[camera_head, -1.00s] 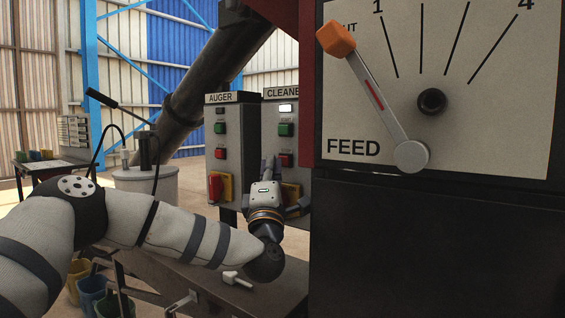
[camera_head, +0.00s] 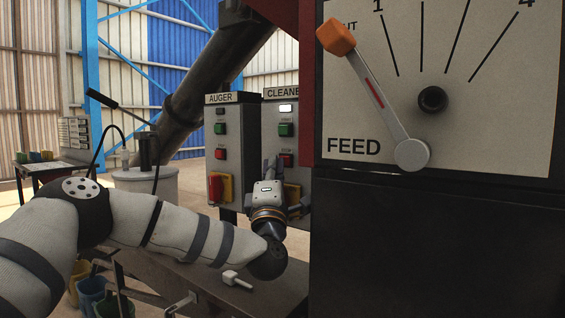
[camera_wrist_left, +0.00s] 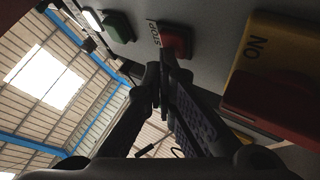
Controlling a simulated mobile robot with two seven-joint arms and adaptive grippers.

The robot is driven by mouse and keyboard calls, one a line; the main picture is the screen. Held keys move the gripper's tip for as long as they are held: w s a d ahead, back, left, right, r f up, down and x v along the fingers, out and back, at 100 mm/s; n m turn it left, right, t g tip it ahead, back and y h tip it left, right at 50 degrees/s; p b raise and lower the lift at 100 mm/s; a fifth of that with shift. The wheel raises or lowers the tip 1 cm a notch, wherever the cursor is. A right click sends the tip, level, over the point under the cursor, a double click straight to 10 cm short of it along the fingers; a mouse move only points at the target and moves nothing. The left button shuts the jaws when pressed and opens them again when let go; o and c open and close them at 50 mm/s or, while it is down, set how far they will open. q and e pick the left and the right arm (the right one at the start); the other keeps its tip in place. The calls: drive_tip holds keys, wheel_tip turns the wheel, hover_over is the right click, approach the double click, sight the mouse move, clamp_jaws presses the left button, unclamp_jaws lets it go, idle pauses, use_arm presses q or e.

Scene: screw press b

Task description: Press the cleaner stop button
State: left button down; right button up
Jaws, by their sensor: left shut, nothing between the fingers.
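The cleaner box (camera_head: 268,135) is a grey panel under a partly cut-off "CLEANE" label. It carries a lit white lamp (camera_head: 286,108), a green button (camera_head: 286,130) and the red stop button (camera_head: 287,160). In the wrist view the stop button (camera_wrist_left: 178,41) sits beside the word STOP, with the green button (camera_wrist_left: 118,27) to its left. My left gripper (camera_head: 271,165) is shut and empty, pointing at the panel. In the wrist view its fingertips (camera_wrist_left: 164,58) are right at the stop button's lower edge and overlap it; I cannot tell whether they touch. My right gripper is not in view.
A yellow switch plate with a red handle (camera_wrist_left: 265,95) is close beside the fingers. The auger box (camera_head: 233,150) stands to the left. The large FEED panel (camera_head: 360,115) and dark cabinet (camera_head: 430,240) bound the right side. A small white lever (camera_head: 235,279) lies below.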

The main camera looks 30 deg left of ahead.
use_arm(q)
drive_tip(key=shift+s, duration=0.1)
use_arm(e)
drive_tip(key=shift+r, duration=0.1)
use_arm(q)
drive_tip(key=shift+s+p, duration=0.5)
drive_tip(key=shift+s, duration=0.25)
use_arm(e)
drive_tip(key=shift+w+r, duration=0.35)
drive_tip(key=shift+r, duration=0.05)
use_arm(q)
drive_tip(key=shift+s, duration=0.1)
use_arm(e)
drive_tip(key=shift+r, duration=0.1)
use_arm(q)
drive_tip(key=s, duration=0.1)
drive_tip(key=s+p, duration=0.1)
drive_tip(key=s, duration=0.1)
drive_tip(key=s+p, duration=0.1)
drive_tip(key=shift+s+a, duration=0.25)
drive_tip(key=shift+s, duration=0.15)
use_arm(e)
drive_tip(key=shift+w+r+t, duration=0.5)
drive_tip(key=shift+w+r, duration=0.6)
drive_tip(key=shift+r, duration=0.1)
